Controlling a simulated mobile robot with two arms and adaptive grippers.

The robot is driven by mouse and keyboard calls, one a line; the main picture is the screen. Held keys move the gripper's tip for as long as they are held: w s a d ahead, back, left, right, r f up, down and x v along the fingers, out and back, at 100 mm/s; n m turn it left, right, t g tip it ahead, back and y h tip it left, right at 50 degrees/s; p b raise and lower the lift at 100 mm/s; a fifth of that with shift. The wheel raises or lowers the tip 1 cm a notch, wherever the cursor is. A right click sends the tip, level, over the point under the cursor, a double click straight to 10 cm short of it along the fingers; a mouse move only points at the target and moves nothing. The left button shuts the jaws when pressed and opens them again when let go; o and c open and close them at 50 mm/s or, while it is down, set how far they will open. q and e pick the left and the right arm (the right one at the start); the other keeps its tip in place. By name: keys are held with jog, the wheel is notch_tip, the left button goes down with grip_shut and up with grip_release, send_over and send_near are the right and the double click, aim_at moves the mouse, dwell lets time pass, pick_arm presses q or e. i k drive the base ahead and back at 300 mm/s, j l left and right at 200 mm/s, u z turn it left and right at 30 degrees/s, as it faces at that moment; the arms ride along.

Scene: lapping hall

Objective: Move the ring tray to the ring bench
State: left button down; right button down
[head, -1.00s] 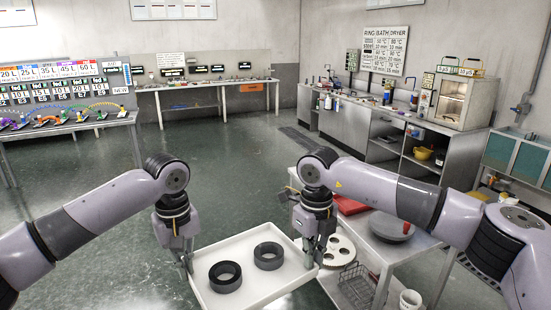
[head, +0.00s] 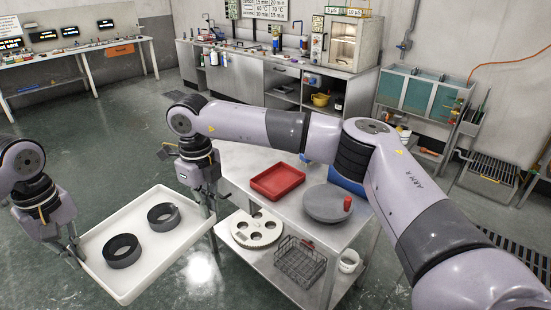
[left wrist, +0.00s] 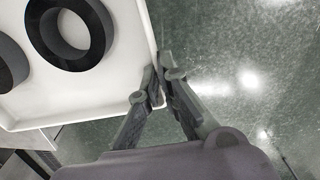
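The ring tray (head: 165,248) is a white, shallow, rimmed tray held up in front of me above the floor. Two dark rings, one nearer (head: 122,251) and one farther (head: 163,217), lie flat in it. My left gripper (head: 76,252) is at the tray's left end; in the left wrist view its fingers (left wrist: 160,78) close on both sides of the tray's rim (left wrist: 152,38). My right gripper (head: 209,203) is at the tray's right end, its fingers on the rim and apparently closed there. Nothing I can read marks which surface is the ring bench.
A steel cart (head: 318,232) stands close right of the tray, bearing a red tray (head: 277,182) and a grey disc (head: 327,203). Its lower shelf holds a holed white disc (head: 257,230) and a wire basket (head: 300,262). A steel counter (head: 240,75) and a bench (head: 75,75) stand farther back, with open floor before them.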

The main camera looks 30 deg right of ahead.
aim_at(243, 150)
jog(key=i, duration=2.15)
jog(key=i+z, duration=0.15)
jog(key=i, duration=0.25)
jog(key=i+j+z, duration=0.15)
jog(key=i, duration=0.3)
jog(key=z, duration=1.6)
